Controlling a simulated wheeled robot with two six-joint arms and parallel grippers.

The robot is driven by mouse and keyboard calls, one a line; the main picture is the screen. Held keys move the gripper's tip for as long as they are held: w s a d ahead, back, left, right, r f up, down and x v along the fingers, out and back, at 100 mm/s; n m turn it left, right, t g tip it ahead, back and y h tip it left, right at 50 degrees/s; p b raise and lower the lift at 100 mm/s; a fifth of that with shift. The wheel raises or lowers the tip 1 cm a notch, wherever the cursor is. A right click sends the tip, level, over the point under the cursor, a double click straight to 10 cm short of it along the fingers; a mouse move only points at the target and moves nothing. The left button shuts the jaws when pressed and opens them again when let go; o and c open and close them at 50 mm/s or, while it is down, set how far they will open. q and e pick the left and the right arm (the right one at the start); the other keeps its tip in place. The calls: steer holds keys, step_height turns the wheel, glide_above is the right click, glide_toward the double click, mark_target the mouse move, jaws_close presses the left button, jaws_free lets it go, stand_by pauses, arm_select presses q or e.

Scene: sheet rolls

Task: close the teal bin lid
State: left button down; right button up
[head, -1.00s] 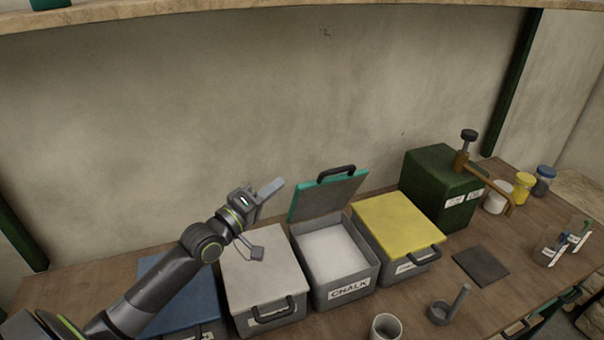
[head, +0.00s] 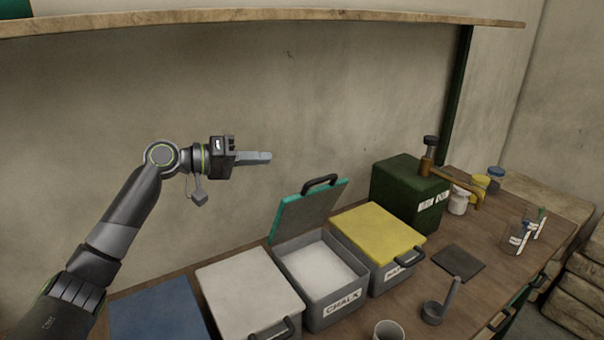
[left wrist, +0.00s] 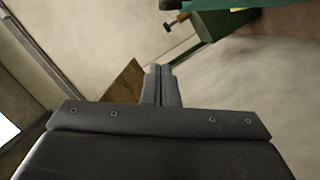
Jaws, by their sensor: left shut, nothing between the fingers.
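The teal bin lid (head: 308,208) stands open, tilted up at the back of the grey bin labelled CHALK (head: 335,308). Its black handle is at its top edge, and white material shows inside the bin. My left gripper (head: 268,157) is shut and empty, above and left of the lid, with its fingers pointing right. It is apart from the lid. In the left wrist view the shut fingers (left wrist: 161,84) show in the middle, and a teal edge (left wrist: 235,5) shows at the top. My right gripper is not in view.
A bin with a white lid (head: 245,295) and one with a blue lid (head: 155,310) stand left, a yellow-lidded bin (head: 375,233) right. A dark green box (head: 405,190) with a brass arm stands behind right. A cup (head: 388,331) is in front. A shelf (head: 260,22) runs above.

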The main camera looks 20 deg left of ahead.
arm_select(q)
steer(key=w+d+f+p, duration=0.1)
steer(key=d, duration=0.2)
steer(key=w+d+f+p, duration=0.1)
steer(key=w+d+p, duration=0.1)
steer(key=w+d+f+p, duration=0.1)
steer(key=d+p, duration=0.1)
steer(key=d, duration=0.1)
steer(key=shift+w+d, duration=0.2)
steer(key=shift+d, duration=0.1)
steer(key=shift+s+d+f+p, duration=0.2)
steer(key=shift+s+f+p, duration=0.1)
steer(key=shift+s+p, duration=0.1)
steer(key=shift+w+d+f, duration=0.1)
